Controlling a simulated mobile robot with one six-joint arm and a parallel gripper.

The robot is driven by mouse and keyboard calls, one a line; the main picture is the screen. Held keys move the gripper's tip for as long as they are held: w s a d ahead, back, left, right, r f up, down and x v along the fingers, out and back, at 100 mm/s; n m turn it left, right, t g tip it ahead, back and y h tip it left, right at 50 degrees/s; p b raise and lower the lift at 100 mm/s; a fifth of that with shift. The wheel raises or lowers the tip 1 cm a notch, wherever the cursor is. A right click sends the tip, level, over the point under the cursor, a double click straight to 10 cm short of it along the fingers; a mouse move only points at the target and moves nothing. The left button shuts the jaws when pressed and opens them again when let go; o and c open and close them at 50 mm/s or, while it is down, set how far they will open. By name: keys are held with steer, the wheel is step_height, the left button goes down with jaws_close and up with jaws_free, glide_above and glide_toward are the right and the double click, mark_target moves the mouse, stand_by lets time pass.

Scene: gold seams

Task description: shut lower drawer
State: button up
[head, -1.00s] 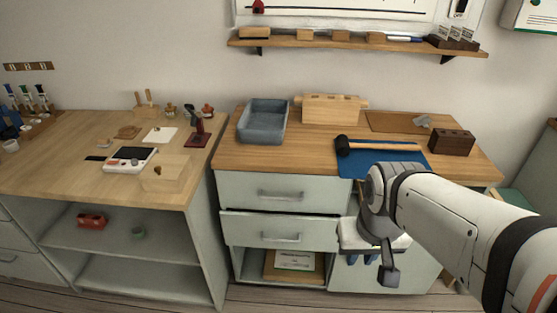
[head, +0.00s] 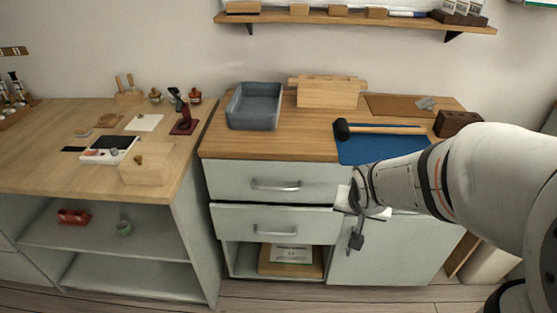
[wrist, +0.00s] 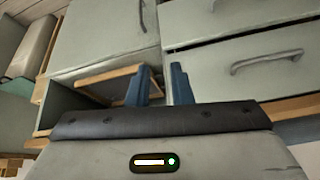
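The lower drawer (head: 235,221) is a pale grey-green front with a metal bar handle in the head view. Its front stands slightly forward of the upper drawer (head: 230,180), with a thin dark line between them. My gripper (wrist: 159,88) shows two blue fingers standing apart with nothing between them in the wrist view. In the head view my gripper hangs near the right end of the lower drawer, in front of the cabinet door (head: 390,255); its fingertips are hard to make out there. I cannot tell whether it touches the drawer.
Below the drawers an open shelf holds a wooden board (head: 312,267). A shelved bench (head: 80,185) stands at left.

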steer(key=w+a+f+m+t+y+b, duration=0.15)
steer(key=w+f+b, duration=0.25)
steer(key=w+f, duration=0.45)
steer(key=m+t+y+b, duration=0.5)
steer(key=m+y+b, duration=0.2)
steer(key=y+b, duration=0.4)
glide_toward(278, 235)
steer(key=x, duration=0.4)
steer(key=shift+n+h, duration=0.25)
steer(key=b+x, duration=0.1)
steer(key=x, duration=0.6)
steer(key=shift+s, duration=0.1)
jaws_close()
